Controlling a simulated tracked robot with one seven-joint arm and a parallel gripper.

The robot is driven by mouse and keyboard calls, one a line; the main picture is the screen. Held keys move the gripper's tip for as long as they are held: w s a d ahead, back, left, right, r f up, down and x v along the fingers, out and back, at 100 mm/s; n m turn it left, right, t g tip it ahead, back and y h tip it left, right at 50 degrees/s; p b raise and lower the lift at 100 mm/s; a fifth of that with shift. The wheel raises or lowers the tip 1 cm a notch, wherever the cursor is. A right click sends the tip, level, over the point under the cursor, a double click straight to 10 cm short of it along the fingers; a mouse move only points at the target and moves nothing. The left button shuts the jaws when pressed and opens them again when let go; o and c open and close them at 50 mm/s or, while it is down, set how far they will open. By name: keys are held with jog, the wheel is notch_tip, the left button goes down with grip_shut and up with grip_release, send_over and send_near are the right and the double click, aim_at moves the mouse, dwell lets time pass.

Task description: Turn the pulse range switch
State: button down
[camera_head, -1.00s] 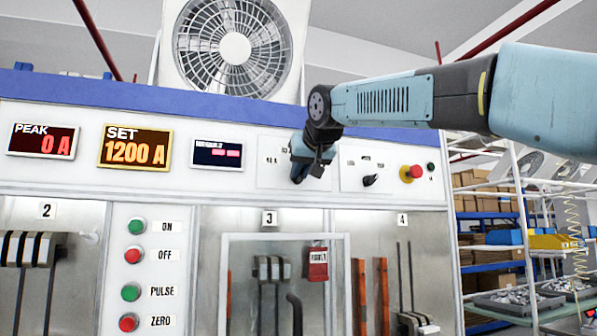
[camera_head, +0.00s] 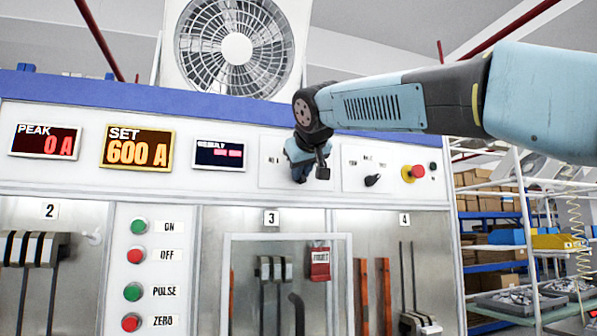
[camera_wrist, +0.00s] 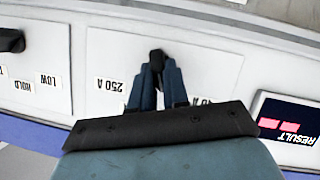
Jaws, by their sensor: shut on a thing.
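The pulse range switch (camera_wrist: 156,57) is a small black knob on a white plate, seen in the wrist view between my fingertips. My gripper (camera_wrist: 157,72) is shut on it, one blue finger on each side. A label reading 250 A (camera_wrist: 108,85) is beside the left finger, and another label is partly hidden behind the right finger. In the head view my gripper (camera_head: 300,176) is at the panel and hides most of the switch. The SET display (camera_head: 137,148) reads 600 A.
Another black knob (camera_head: 372,180) and a red button on yellow (camera_head: 412,173) lie to the right. The PEAK display (camera_head: 45,141) reads 0 A, with the RESULT display (camera_head: 219,155) nearer my gripper. Green and red buttons line the panel below.

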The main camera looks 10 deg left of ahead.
jog(key=shift+s, duration=0.1)
jog(key=c, duration=1.1)
grip_release()
jog(key=v, duration=1.3)
jog(key=shift+s+d+r, duration=0.15)
jog(key=shift+s+d, duration=0.05)
jog(key=shift+s, duration=0.1)
